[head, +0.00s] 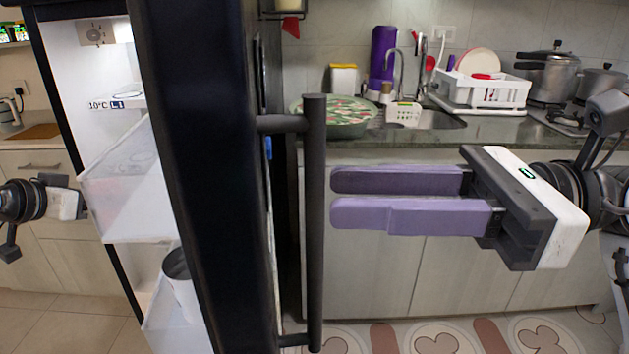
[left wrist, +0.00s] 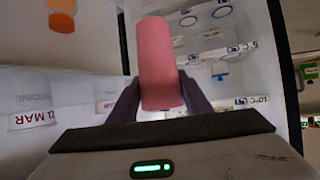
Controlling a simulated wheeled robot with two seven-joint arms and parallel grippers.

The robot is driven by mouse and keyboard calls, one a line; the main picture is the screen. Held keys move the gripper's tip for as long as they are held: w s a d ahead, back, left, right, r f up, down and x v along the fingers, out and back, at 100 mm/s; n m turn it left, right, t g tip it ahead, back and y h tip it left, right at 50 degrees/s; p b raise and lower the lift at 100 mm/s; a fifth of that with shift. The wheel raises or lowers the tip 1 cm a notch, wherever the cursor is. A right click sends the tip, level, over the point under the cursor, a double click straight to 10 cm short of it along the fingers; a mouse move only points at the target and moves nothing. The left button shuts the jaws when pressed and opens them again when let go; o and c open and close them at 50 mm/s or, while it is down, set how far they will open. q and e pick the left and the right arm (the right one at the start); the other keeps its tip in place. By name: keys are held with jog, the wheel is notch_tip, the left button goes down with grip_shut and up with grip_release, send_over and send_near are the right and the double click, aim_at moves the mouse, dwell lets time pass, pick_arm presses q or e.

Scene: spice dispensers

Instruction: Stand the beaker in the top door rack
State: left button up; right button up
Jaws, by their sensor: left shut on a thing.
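The beaker is a plain pink cylinder (left wrist: 163,62) in the left wrist view. My left gripper (left wrist: 160,103) is shut on it, with one dark finger on each side. In the head view my left gripper (head: 72,203) is at the left, beside the inner side of the open fridge door; its fingers and the beaker are not clearly seen there. White door racks line that side: a translucent one (head: 115,205) and a lower one (head: 160,325). I cannot tell which rack is topmost. My right gripper (head: 410,197) is open and empty, in front of the grey cabinets.
A white-grey cup (head: 180,284) stands in the lower rack. The dark door edge (head: 190,150) and its long handle (head: 314,220) stand between my grippers. A counter (head: 400,135) with sink, dish rack (head: 482,92) and pots is behind.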

aim_at(315, 194)
jog(key=shift+w+a, duration=0.15)
jog(key=shift+a, duration=2.2)
jog(key=shift+c, duration=0.4)
grip_shut()
